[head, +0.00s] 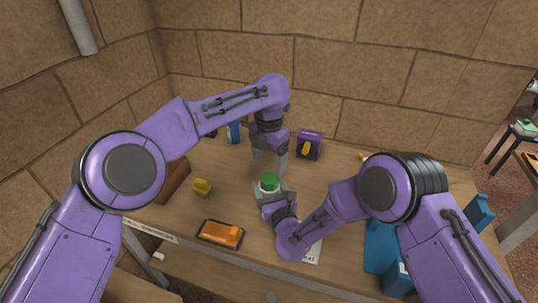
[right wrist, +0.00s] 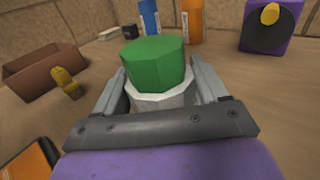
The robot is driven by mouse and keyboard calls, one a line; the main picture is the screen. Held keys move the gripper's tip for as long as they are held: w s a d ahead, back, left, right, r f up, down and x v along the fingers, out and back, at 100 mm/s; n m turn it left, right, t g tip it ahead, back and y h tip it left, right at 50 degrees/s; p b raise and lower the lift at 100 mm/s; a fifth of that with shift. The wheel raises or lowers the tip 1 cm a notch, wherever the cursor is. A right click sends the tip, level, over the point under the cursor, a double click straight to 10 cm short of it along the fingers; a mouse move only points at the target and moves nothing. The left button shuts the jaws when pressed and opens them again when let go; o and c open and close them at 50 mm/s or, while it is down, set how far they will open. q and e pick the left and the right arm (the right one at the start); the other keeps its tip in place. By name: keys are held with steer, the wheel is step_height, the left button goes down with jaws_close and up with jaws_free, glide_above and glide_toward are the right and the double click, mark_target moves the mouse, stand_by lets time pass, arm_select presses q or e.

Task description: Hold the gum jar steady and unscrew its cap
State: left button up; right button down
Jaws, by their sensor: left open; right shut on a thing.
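The gum jar has a white body (right wrist: 165,95) and a green cap (head: 269,181), and stands upright on the table. The green cap also shows in the right wrist view (right wrist: 153,62), seated on the jar. My right gripper (head: 270,192) is shut on the jar's body below the cap, one finger on each side. My left gripper (head: 268,163) points down just behind and above the cap. Its fingers are apart and empty. The left gripper does not show in the right wrist view.
A purple box with a yellow knob (head: 309,146) stands behind right. A yellow object (head: 202,187) and a brown open box (head: 174,182) lie left. An orange item in a dark tray (head: 221,234) is in front. Blue and orange containers (right wrist: 191,22) stand at the back.

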mark_target(269, 177)
arm_select(q)
step_height(269, 177, down, 7)
steer(key=shift+r, duration=0.1)
steer(key=c, duration=1.1)
steer(key=n, duration=0.3)
steer(key=shift+n, duration=0.4)
steer(key=shift+c, duration=0.2)
steer(key=n, duration=0.3)
steer(key=shift+n, duration=0.3)
steer(key=n, duration=1)
steer(key=shift+d, duration=0.1)
steer(key=n, duration=0.9)
steer(key=shift+n, duration=0.4)
steer(key=n, duration=0.6)
steer(key=shift+r, duration=0.1)
steer(key=n, duration=0.7)
steer(key=shift+n, duration=0.4)
